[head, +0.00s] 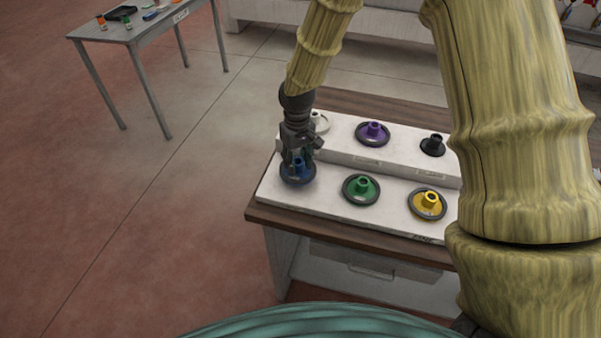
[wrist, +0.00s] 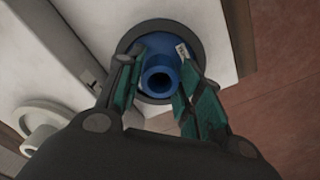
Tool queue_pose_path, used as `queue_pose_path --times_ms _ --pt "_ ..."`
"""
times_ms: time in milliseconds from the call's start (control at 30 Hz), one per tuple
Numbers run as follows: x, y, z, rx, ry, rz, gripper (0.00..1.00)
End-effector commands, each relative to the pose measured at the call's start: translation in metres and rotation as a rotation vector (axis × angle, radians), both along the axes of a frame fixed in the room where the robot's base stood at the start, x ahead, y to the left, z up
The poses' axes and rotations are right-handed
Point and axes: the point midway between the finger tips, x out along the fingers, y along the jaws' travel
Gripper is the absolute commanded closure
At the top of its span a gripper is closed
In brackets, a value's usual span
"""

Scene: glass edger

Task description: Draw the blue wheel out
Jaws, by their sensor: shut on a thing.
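The blue wheel (head: 297,175) has a dark rim and a raised blue hub. It is at the left end of the front step of the white stepped rack (head: 330,207). My gripper (head: 298,158) points down over it. In the wrist view, the green-padded fingers (wrist: 157,85) are shut on the hub of the blue wheel (wrist: 160,57), one on each side. The hub's open bore faces the camera. A small white label shows beside the right finger. I cannot tell whether the wheel touches the rack.
Green (head: 362,188) and yellow (head: 428,203) wheels sit to the right on the front step. White (head: 319,122), purple (head: 373,132) and black (head: 433,145) wheels sit on the back step. A grey table (head: 150,28) stands far left. Floor left of the bench is clear.

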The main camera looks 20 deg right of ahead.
Motion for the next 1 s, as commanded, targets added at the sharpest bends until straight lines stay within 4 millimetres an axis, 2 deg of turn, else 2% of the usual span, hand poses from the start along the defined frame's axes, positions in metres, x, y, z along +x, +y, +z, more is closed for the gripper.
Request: queue_pose_path --times_ms 1000 --pt "0.000 0.000 0.040 -0.001 0.000 0.001 1.00"
